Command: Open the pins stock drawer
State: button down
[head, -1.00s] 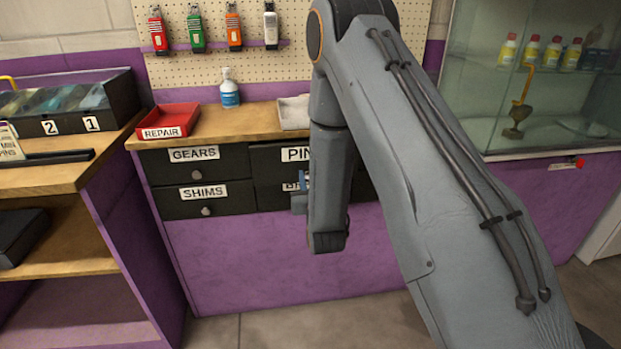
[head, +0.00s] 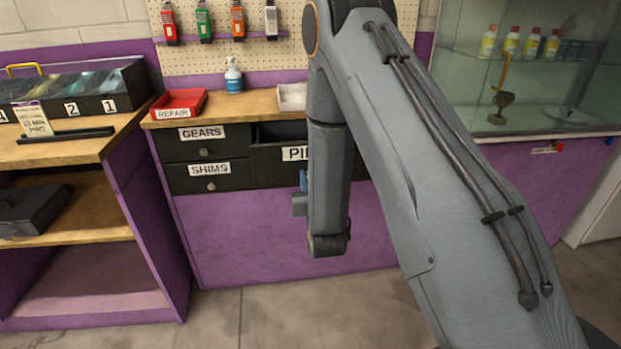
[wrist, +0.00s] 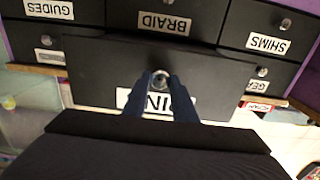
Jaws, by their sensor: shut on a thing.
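The pins drawer (head: 266,168) is part way out of the bench, with its dark inside showing behind the front. Its label is partly hidden by my arm. In the wrist view, which is upside down, the drawer front (wrist: 105,72) stands out from the drawers around it. My gripper (wrist: 161,80) is shut on the drawer's round knob (wrist: 161,76), one blue finger on each side. In the head view my arm hides most of my gripper; a bit of blue shows beside the arm.
The gears drawer (head: 222,144) and shims drawer (head: 230,183) are shut at the left. The braid drawer (wrist: 205,18) shows in the wrist view. A red repair tray (head: 190,98) and a bottle (head: 233,80) stand on the bench. Floor in front is clear.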

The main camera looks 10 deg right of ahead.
jog(key=c, duration=1.6)
grip_release()
jog(key=shift+a, duration=0.1)
jog(key=shift+o, duration=0.2)
jog(key=s, duration=0.7)
jog(key=shift+s+a+b, duration=0.2)
jog(key=shift+s+b, duration=0.15)
jog(key=shift+b, duration=0.1)
jog(key=shift+w, duration=0.1)
